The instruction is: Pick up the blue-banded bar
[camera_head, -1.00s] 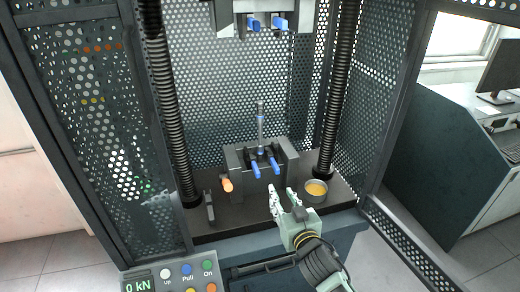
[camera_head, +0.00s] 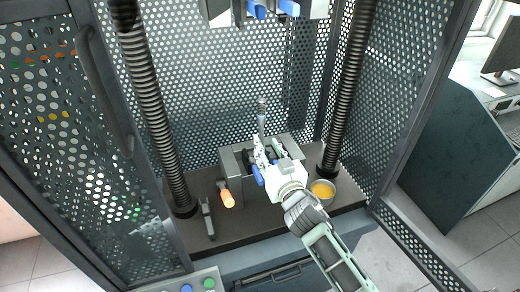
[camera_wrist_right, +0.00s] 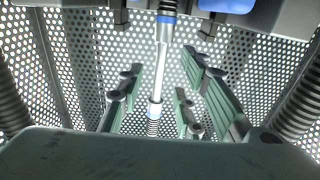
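The blue-banded bar (camera_head: 262,117) stands upright in the lower clamp block (camera_head: 233,163) of the test machine. In the right wrist view the bar (camera_wrist_right: 161,70) shows pale, with a blue band near its top and a ribbed lower end. My right gripper (camera_head: 266,150) is in front of the bar, and its fingers hide the bar's lower part in the head view. In the right wrist view its green fingers are spread to either side of the bar, with gaps showing; it is open. My left gripper is not in view.
The upper clamp with blue handles (camera_head: 257,10) hangs above the bar. Ribbed columns (camera_head: 152,100) stand left and right, with perforated walls around. A bowl with yellow contents (camera_head: 322,190), an orange-ended handle (camera_head: 228,198) and a dark tool (camera_head: 207,217) are on the base.

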